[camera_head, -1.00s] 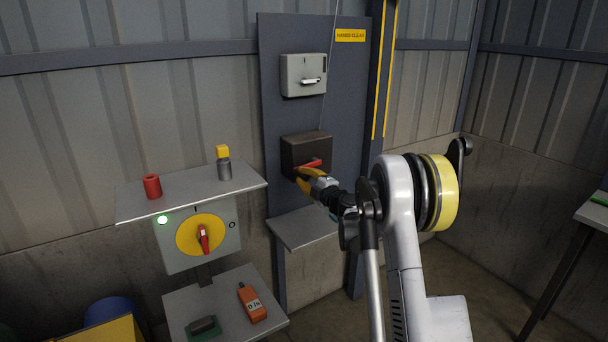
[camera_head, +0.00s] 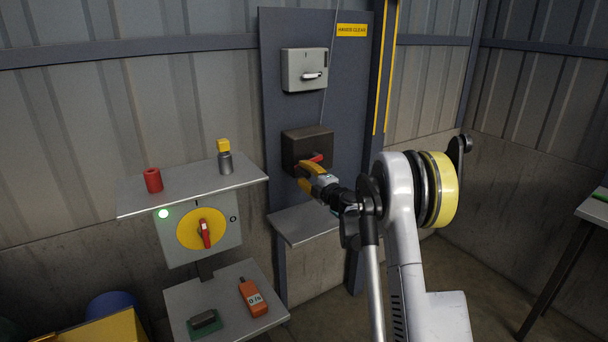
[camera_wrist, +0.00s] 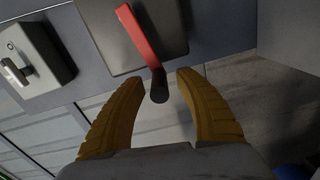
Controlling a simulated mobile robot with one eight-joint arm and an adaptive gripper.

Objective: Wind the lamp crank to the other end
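The crank is a red arm (camera_head: 316,158) on the front of a dark box (camera_head: 304,142) on the blue-grey panel. In the wrist view the red crank arm (camera_wrist: 142,38) ends in a dark knob (camera_wrist: 159,88). My gripper (camera_head: 303,177) is at the lower front of the box. In the wrist view its two yellow fingers (camera_wrist: 160,78) are open, one on each side of the knob, with gaps showing. Whether the knob is fully between the fingertips in depth I cannot tell. In the head view the fingers hide the crank's lower end.
A grey switch box (camera_head: 304,70) with a white handle is above the dark box, and a thin cable runs up the panel. A grey shelf (camera_head: 306,221) juts out below my gripper. A console with a red rotary switch (camera_head: 205,234) stands to the left.

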